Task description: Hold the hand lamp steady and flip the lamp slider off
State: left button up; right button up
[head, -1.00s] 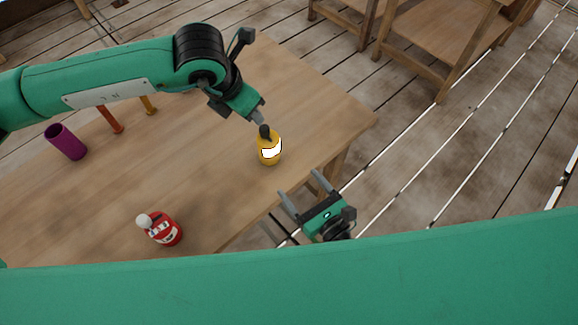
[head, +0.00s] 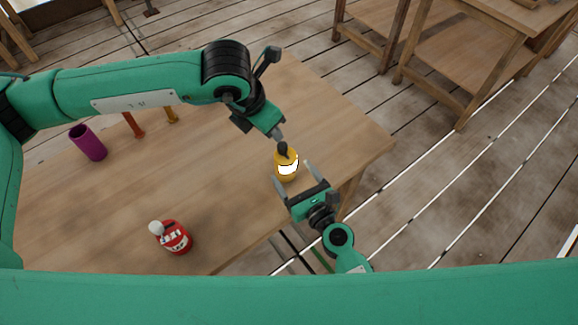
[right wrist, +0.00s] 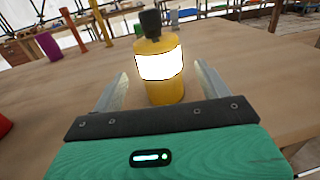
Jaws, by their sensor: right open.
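The hand lamp (head: 287,173) is a yellow cylinder with a glowing white band and a dark top, standing upright near the table's front right edge. It shows large in the right wrist view (right wrist: 164,92), its dark top (right wrist: 150,23) clear against the background. My right gripper (head: 291,171) is open, with one finger on each side of the lamp's lower part; I see no clear contact. My left gripper (head: 280,136) points down at the lamp's top in the head view; whether its jaws are open or shut is unclear. I cannot make out the slider.
A red container (head: 175,238) with a pale round top stands on the wooden table (head: 120,205). A purple cup (head: 88,143), an orange item (head: 133,125) and a yellow-orange item (head: 171,115) stand behind my left arm. Wooden furniture (head: 465,60) is at the back right.

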aim_at(291, 171)
jog(key=shift+x, duration=1.55)
